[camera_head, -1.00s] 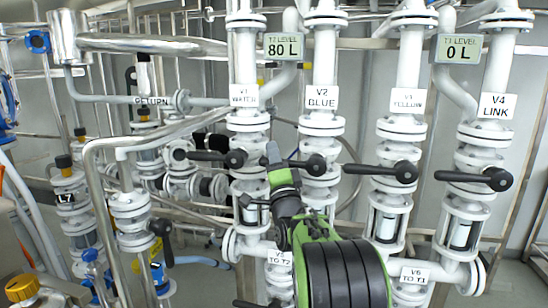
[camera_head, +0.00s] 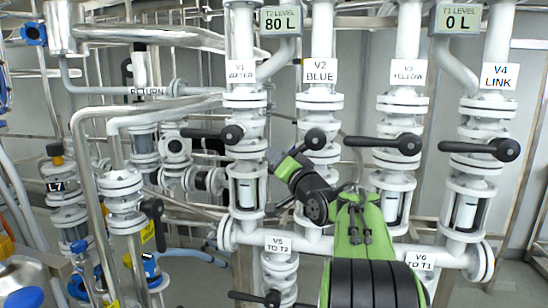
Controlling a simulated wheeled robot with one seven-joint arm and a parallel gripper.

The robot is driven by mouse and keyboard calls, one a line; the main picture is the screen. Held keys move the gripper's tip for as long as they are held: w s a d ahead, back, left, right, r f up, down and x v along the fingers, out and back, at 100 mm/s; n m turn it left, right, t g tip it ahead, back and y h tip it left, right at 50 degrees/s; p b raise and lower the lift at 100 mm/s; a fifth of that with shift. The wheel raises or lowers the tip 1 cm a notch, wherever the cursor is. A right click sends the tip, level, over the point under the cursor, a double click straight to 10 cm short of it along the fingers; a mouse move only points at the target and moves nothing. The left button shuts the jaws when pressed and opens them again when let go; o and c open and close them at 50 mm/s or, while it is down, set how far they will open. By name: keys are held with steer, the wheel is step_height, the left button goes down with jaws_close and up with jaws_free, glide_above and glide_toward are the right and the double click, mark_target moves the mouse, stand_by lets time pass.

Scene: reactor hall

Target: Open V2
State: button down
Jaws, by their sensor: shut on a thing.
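Valve V2 (camera_head: 320,105) is a white flanged valve on the second pipe, labelled "V2 BLUE". Its black lever handle (camera_head: 314,140) has a round hub on the valve and points left and slightly down toward my gripper. My gripper (camera_head: 279,159), dark and green, is shut on the outer part of this lever, left of and below the hub. The jaws hide the lever's end. My green and black arm reaches up from the bottom centre and covers the lower part of V2's pipe.
Levers of V1 (camera_head: 232,134), V3 (camera_head: 409,143) and V4 (camera_head: 506,148) point left beside V2. V5 (camera_head: 278,244) and V6 (camera_head: 420,261) labels sit lower. Level displays (camera_head: 280,21) (camera_head: 460,18) read 80 L and 0 L. A bent metal pipe (camera_head: 80,170) stands left.

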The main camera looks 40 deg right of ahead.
steer(key=shift+s+d+f+n+g, duration=0.25)
steer(key=shift+f+n+g, duration=0.1)
steer(key=shift+f, duration=0.15)
steer(key=shift+s+d+f+n+g, duration=0.25)
steer(key=shift+f+n+g, duration=0.1)
steer(key=shift+f, duration=0.1)
steer(key=c, duration=1)
jaws_free()
steer(key=shift+r, duration=0.1)
steer(key=shift+o, duration=0.2)
steer(key=shift+s, duration=0.1)
steer(key=s+a+b, duration=0.1)
steer(key=s+a, duration=0.1)
steer(key=s, duration=1.3)
steer(key=shift+s+a+f, duration=0.15)
steer(key=shift+a+f, duration=0.1)
steer(key=shift+f, duration=0.05)
